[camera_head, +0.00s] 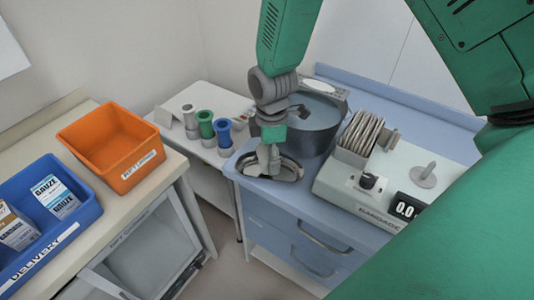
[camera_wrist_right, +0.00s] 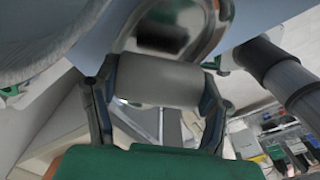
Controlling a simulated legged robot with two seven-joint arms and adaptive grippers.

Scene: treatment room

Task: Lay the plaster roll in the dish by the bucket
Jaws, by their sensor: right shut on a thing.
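My right gripper (camera_head: 268,168) points down at the metal dish (camera_head: 288,171), which sits on the blue cabinet top beside the grey bucket (camera_head: 315,133). In the right wrist view my right gripper (camera_wrist_right: 160,95) is shut on a pale grey plaster roll (camera_wrist_right: 160,81), held crosswise between the fingers. The dish's shiny rim (camera_wrist_right: 208,38) shows just beyond the roll. In the head view the gripper mostly hides the roll, and I cannot tell whether it touches the dish. My left gripper is out of view.
Grey, green (camera_head: 205,122) and blue (camera_head: 224,135) spools stand on a white surface left of the dish. A bandage machine (camera_head: 335,183) stands close on the right. An orange bin (camera_head: 112,150) and a blue delivery tray (camera_head: 75,222) with gauze boxes are at the left.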

